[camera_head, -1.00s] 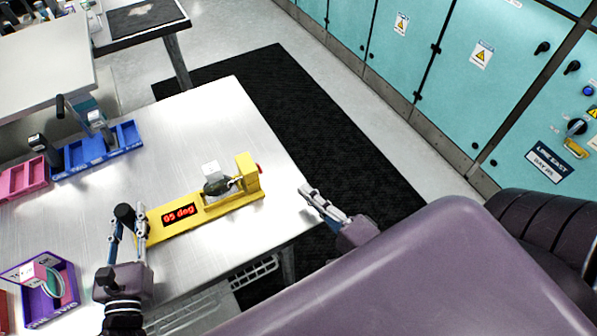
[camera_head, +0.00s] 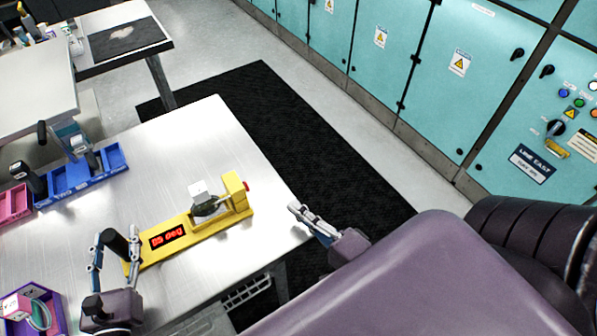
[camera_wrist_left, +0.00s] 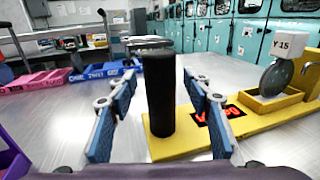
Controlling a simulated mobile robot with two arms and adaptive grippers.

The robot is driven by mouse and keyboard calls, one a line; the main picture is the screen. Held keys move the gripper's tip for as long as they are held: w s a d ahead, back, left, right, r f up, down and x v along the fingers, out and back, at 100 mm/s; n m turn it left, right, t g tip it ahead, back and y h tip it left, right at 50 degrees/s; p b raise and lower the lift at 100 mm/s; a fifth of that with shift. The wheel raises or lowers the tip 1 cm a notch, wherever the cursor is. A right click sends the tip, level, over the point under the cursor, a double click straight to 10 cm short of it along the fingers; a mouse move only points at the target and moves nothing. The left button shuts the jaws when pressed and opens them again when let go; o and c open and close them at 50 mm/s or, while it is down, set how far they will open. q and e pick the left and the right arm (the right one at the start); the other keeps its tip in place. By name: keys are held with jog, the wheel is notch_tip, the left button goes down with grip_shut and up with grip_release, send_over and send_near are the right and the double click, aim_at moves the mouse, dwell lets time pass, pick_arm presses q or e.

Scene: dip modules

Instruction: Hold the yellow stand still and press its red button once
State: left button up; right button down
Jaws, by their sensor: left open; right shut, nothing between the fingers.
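The yellow stand (camera_head: 207,226) lies on the metal table, with a red digit display (camera_head: 168,237) and a dark rounded part under a white block (camera_head: 199,188). Its red button (camera_head: 247,186) sticks out of the upright block at its right end. A black upright handle (camera_head: 116,242) stands at its left end. My left gripper (camera_head: 116,250) is open, its fingers on either side of the handle; the left wrist view shows the handle (camera_wrist_left: 160,90) between the fingers with gaps. My right gripper (camera_head: 294,208) is shut and empty, to the right of the button and apart from it.
A blue bin (camera_head: 112,158) and a pink bin (camera_head: 14,204) stand at the table's left. A purple bin (camera_head: 52,300) holding a pink and white object sits at the lower left. The table's right edge (camera_head: 262,158) is close to the button.

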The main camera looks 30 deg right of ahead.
pick_arm(q)
jog(key=shift+b+v, duration=0.95)
jog(key=shift+v, duration=3.6)
pick_arm(e)
jog(key=shift+f, duration=0.95)
